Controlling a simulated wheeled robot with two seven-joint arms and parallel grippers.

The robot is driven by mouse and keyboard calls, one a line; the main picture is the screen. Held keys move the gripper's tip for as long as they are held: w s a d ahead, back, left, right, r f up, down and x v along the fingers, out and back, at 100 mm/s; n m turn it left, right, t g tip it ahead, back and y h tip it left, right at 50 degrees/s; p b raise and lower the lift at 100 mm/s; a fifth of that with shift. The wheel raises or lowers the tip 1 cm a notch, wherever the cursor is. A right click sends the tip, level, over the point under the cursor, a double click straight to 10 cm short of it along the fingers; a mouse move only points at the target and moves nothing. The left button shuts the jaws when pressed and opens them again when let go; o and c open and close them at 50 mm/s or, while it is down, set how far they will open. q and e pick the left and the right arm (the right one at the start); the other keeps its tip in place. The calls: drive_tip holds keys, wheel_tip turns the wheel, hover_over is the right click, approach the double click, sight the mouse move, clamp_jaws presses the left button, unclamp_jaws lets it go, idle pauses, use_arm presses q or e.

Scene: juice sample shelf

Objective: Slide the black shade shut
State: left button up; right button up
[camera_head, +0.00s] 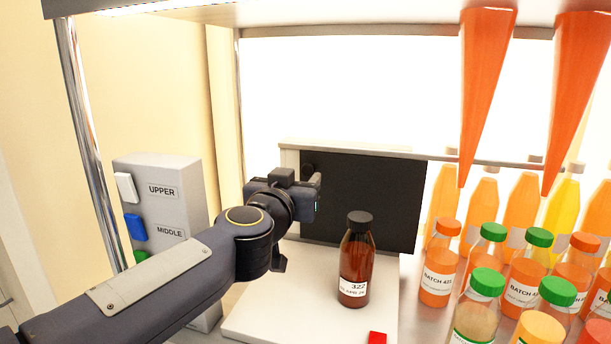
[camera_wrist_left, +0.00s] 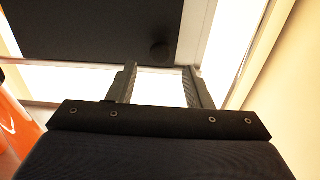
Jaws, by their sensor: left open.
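The black shade (camera_head: 375,195) is a flat dark panel standing upright behind a brown bottle (camera_head: 356,262), in front of the bright back wall. A round dark knob (camera_head: 308,170) sits at its left edge. My left gripper (camera_head: 316,190) is at the shade's left edge, close to the knob. In the left wrist view, the shade (camera_wrist_left: 80,30) fills the upper left, and the knob (camera_wrist_left: 160,52) shows just beyond and between the fingertips of the open gripper (camera_wrist_left: 160,72). I cannot tell whether the fingers touch it. My right gripper is not in view.
The capped bottle stands on a white base (camera_head: 270,315) with a red block (camera_head: 377,338) at its front. Several juice bottles (camera_head: 438,270) crowd the right. Orange cones (camera_head: 485,90) hang above. A grey switch box (camera_head: 165,200) stands left, near a metal post (camera_head: 82,130).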

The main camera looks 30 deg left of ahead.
sight(306, 169)
use_arm(q)
drive_tip(key=shift+x, duration=2.15)
clamp_jaws()
